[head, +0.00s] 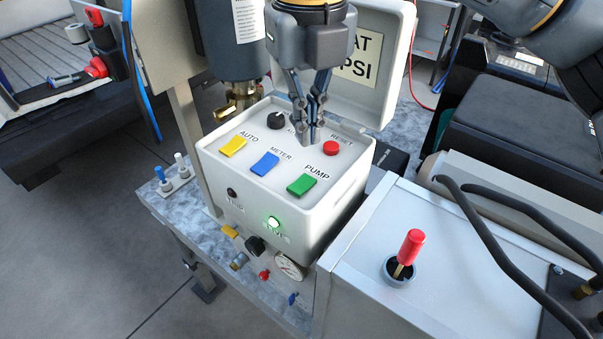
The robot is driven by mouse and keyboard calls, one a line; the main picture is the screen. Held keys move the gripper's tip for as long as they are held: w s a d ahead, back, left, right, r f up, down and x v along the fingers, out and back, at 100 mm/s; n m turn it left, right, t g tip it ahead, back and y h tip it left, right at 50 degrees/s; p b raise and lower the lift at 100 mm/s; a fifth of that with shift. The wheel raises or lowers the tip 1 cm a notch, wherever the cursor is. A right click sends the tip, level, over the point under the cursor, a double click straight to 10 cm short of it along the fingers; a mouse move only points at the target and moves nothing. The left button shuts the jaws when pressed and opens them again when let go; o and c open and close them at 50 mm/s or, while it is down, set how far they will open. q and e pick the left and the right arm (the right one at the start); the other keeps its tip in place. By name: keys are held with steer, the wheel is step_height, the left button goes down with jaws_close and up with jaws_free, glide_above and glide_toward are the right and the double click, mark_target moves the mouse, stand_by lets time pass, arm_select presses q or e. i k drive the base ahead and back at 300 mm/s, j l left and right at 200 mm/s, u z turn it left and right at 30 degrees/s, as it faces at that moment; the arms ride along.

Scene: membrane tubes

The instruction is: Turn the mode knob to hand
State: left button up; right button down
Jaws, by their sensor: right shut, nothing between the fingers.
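The white control box (322,212) stands open in the middle of the head view, its lid tipped up behind. The black mode knob (276,121) is at the back left of its sloped panel. Lettering beside the knob is partly hidden by my gripper, and I cannot tell which way the knob points. My right gripper (312,138) comes down from above with its fingers shut and empty. Its tips are over the panel, right of the knob and left of the red reset button (331,148), apart from the knob. My left gripper is not in view.
The panel also carries a yellow auto switch (232,146), a blue meter switch (265,164) and a green pump switch (302,185). A green lamp (273,222) glows on the front. A dark cylinder with brass fittings (238,98) stands close behind left. A red-handled part (410,247) rises at right.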

mark_target(276, 121)
steer(key=k, duration=1.5)
